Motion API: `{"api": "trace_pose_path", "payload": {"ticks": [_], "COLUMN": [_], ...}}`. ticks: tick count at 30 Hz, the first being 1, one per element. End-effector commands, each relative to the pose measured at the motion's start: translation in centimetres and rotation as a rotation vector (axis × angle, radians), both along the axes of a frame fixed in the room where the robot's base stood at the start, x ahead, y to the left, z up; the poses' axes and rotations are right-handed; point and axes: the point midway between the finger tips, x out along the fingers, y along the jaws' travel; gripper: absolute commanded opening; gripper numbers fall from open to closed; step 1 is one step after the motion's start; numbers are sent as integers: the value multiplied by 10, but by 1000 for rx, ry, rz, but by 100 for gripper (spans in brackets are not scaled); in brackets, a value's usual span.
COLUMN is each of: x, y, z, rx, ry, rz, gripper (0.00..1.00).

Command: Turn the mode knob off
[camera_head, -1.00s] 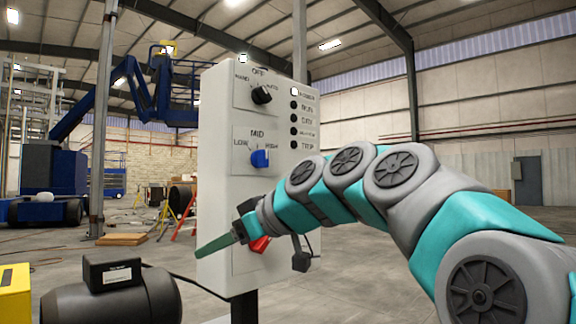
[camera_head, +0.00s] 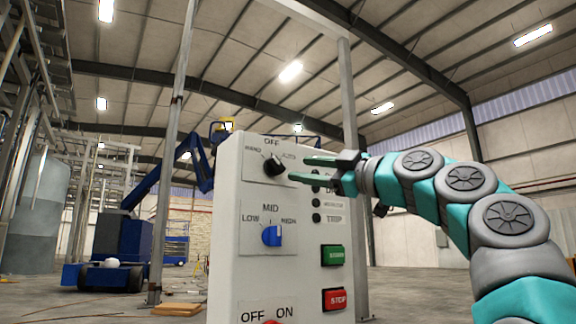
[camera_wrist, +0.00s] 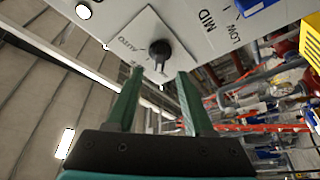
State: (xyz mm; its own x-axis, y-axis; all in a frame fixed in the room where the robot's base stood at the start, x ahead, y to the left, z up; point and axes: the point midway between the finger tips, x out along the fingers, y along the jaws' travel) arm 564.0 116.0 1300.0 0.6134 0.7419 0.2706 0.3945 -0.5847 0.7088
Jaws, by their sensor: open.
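The mode knob (camera_head: 274,167) is a black knob at the top of the grey control panel (camera_head: 226,220), with OFF printed above it, HAND at its left and AUTO at its right. I cannot tell for sure where its pointer stands. My gripper (camera_head: 298,169) has its green fingers apart and reaches in from the right, just beside the knob. In the wrist view the knob (camera_wrist: 159,50) shows just beyond and between the two fingertips (camera_wrist: 160,74), and nothing is held.
A blue LOW/MID/HIGH knob (camera_head: 271,236) sits below. Green (camera_head: 332,256) and red STOP (camera_head: 335,299) buttons are at the panel's right, under a column of dark indicators partly behind my gripper. A red OFF/ON control (camera_head: 271,322) is cut off at the bottom.

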Motion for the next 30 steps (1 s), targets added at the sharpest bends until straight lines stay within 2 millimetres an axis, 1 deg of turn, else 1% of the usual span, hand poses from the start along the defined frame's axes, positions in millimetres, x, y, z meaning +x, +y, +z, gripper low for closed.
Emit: {"api": "trace_pose_path", "payload": {"ticks": [6,12,16,21,22,23,30], "x": [20,37,40,40,40,40,40], "y": [24,44,49,48,48,48,48], "z": [13,18,18,17,17,17,18], "rx": [0,0,0,1,1,1,1], "ry": [1,4,3,3,3,3,3], "rz": [0,1,1,1,1,0,0], "gripper": [52,52,52,52,51,48,21]}}
